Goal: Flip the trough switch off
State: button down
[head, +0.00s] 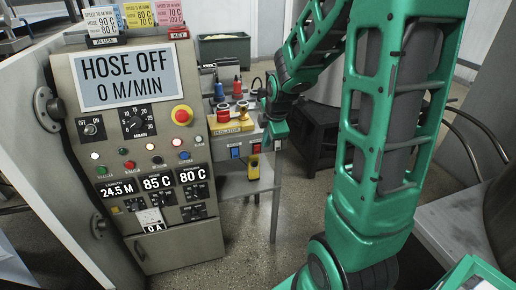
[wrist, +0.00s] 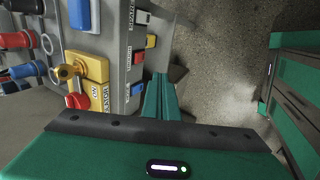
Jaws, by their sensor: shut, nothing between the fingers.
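A small bench (head: 250,187) beside the control cabinet carries a row of coloured rocker switches on its front edge. A blue switch (head: 235,152) and a red switch (head: 256,148) show in the head view. My gripper (head: 274,130) is shut and empty at the right end of the row. Its green fingers (wrist: 160,97) appear close beside the switches; contact is unclear.
A yellow handheld device (head: 253,167) hangs below the switches. The cabinet (head: 165,240) stands left. Open floor (head: 240,245) lies in front.

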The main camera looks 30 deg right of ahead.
aim_at(259, 146)
jog(key=w+f, duration=0.2)
jog(key=f, duration=0.1)
jog(key=w+d+f, duration=0.1)
jog(key=w+f, duration=0.1)
jog(key=w+d+f, duration=0.1)
jog(key=w+f, duration=0.2)
jog(key=shift+f, duration=0.35)
jog(key=shift+w+d, duration=0.2)
jog(key=shift+w, duration=0.2)
jog(key=shift+r, duration=0.1)
